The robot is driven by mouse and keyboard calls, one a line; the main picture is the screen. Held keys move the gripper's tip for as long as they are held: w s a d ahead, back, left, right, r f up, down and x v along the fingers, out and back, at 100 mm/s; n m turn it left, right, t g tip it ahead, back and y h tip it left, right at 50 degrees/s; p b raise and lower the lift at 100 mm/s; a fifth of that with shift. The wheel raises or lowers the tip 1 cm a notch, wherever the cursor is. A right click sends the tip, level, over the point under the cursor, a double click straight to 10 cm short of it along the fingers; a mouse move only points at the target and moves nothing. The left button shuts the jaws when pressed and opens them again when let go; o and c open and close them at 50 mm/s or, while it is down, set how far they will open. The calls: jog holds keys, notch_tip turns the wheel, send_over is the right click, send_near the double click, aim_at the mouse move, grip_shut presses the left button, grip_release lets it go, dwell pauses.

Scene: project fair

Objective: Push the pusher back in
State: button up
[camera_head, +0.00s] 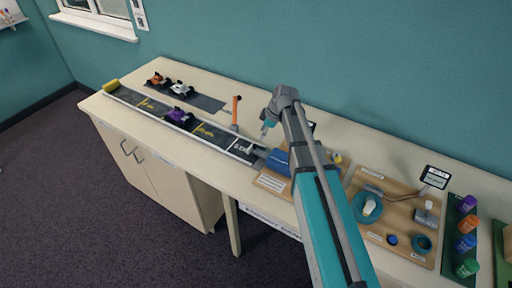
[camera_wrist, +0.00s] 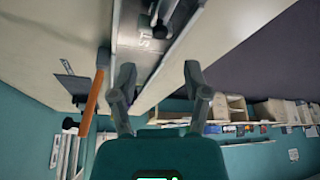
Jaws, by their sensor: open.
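The launcher is a blue block (camera_head: 277,161) on a wooden board at the near end of the dark track (camera_head: 210,134), partly hidden by my arm. A small grey part (camera_head: 249,148), which looks like the pusher, lies in the track beside the launcher, near the start marking. In the wrist view a dark part (camera_wrist: 163,12) stands in the track lane beside the "ST" lettering. My gripper (camera_head: 266,133) is above the table, behind the track's launcher end. In the wrist view my gripper (camera_wrist: 160,72) is open and empty, its fingers apart from the track.
An orange-handled post (camera_head: 236,110) stands close behind the track, left of my gripper. A purple car (camera_head: 179,116) sits on the track; orange (camera_head: 155,80) and white (camera_head: 178,88) cars sit on a dark mat. A wooden board (camera_head: 400,215) with parts lies to the right.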

aim_at(255, 145)
jog(key=shift+b+x, duration=2.95)
jog(key=shift+x, duration=0.6)
jog(key=shift+d, duration=0.1)
grip_shut()
